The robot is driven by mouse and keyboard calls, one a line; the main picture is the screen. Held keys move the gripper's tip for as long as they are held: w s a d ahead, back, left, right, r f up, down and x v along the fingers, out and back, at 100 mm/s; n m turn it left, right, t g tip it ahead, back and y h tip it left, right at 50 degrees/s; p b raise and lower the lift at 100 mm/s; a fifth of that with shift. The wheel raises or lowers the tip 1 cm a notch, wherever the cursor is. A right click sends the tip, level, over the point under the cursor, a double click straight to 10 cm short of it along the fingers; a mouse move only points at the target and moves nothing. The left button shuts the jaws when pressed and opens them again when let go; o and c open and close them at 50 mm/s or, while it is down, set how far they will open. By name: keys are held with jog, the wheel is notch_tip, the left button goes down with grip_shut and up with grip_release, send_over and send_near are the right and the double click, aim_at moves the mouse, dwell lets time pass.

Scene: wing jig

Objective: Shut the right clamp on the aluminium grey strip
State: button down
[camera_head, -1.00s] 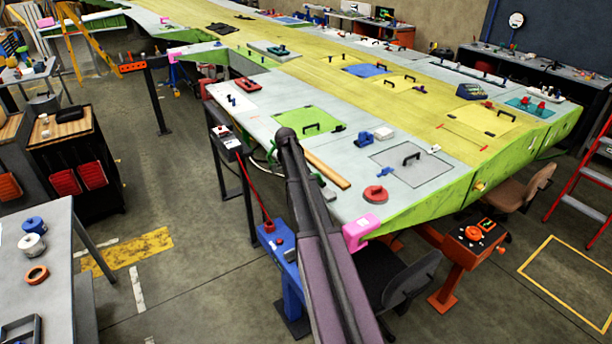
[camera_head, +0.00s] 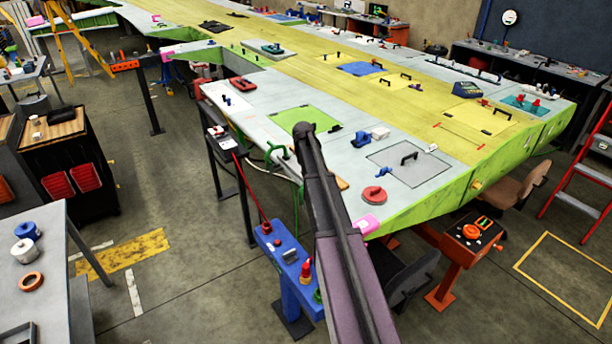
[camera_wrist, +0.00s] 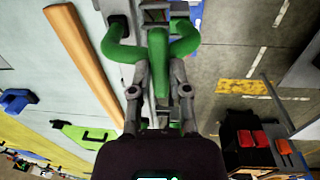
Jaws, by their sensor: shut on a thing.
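A green clamp (camera_wrist: 158,62) with curved arms fills the upper middle of the wrist view. My gripper (camera_wrist: 158,94) has its two grey fingers around the clamp's green middle part and is shut on it. Green clamp parts also show in the head view (camera_head: 273,152), left of my arm at the wing's near edge. A pale grey band (camera_wrist: 122,72) runs alongside the clamp in the wrist view. I cannot tell whether this is the aluminium strip or the wing edge. The clamp's jaw contact is not clear. My arm hides my gripper in the head view.
A wooden strip (camera_wrist: 82,58) lies on the wing beside the clamp. A blue stand (camera_head: 284,250) with small parts stands below the wing edge. A pink block (camera_head: 367,225) is at the wing's near corner.

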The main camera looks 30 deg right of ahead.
jog(key=shift+d, duration=0.25)
jog(key=c, duration=0.6)
grip_release()
jog(key=shift+d, duration=0.15)
jog(key=shift+a, duration=0.2)
jog(key=shift+s, duration=0.1)
